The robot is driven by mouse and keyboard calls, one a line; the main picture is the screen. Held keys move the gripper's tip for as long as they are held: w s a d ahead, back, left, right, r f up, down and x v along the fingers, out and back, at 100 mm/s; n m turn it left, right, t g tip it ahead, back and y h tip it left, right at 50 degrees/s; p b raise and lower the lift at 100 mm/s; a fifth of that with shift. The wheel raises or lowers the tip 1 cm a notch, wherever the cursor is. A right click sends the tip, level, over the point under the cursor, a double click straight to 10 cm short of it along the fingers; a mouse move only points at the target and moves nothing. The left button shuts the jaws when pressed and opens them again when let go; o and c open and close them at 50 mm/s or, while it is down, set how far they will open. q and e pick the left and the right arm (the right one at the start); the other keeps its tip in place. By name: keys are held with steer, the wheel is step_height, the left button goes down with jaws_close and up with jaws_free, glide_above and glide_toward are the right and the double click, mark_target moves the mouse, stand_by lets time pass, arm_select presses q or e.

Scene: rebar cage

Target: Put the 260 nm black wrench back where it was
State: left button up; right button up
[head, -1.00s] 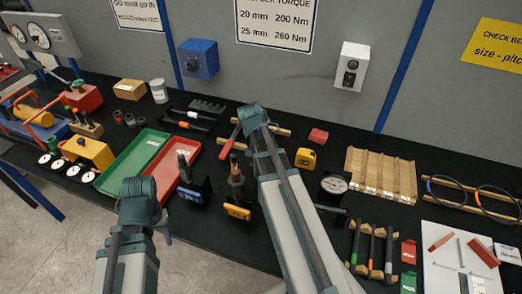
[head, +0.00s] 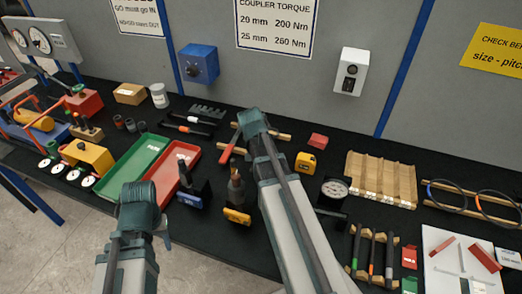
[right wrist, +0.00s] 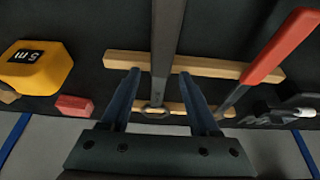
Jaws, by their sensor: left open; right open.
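The black wrench (right wrist: 164,50) shows in the right wrist view as a long dark bar with a ring end, lying across two wooden rails (right wrist: 225,68). My right gripper (right wrist: 160,90) is open, with one finger on each side of the wrench and a gap to both. In the head view my right arm hides the wrench and most of that gripper; the rail ends (head: 280,136) show beside it. A red-handled wrench (right wrist: 280,48) lies across the same rails. My left gripper (head: 166,239) is open and small in view, near the table's front edge, away from the wrenches.
A yellow tape measure (head: 306,162) and a red block (head: 318,141) lie right of the rails. Red (head: 176,160) and green (head: 138,158) trays lie to the left. The wall is close behind.

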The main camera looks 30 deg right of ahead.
steer(key=p+v, duration=1.1)
steer(key=v, duration=0.1)
steer(key=shift+r, duration=0.1)
steer(key=s+a+n+g, duration=0.1)
steer(key=s+a+n, duration=0.3)
steer(key=a, duration=0.5)
steer(key=s+a+f+n+g+y, duration=0.1)
steer(key=s+a+n, duration=0.4)
steer(key=a, duration=0.4)
steer(key=s+a+n+g+y, duration=0.1)
steer(key=s+a+n, duration=0.3)
steer(key=a, duration=0.4)
steer(key=shift+s+a+f+n, duration=0.2)
steer(key=shift+a+f+n, duration=0.1)
steer(key=shift+a, duration=0.1)
step_height(320, 180, down, 3)
steer(key=b, duration=0.3)
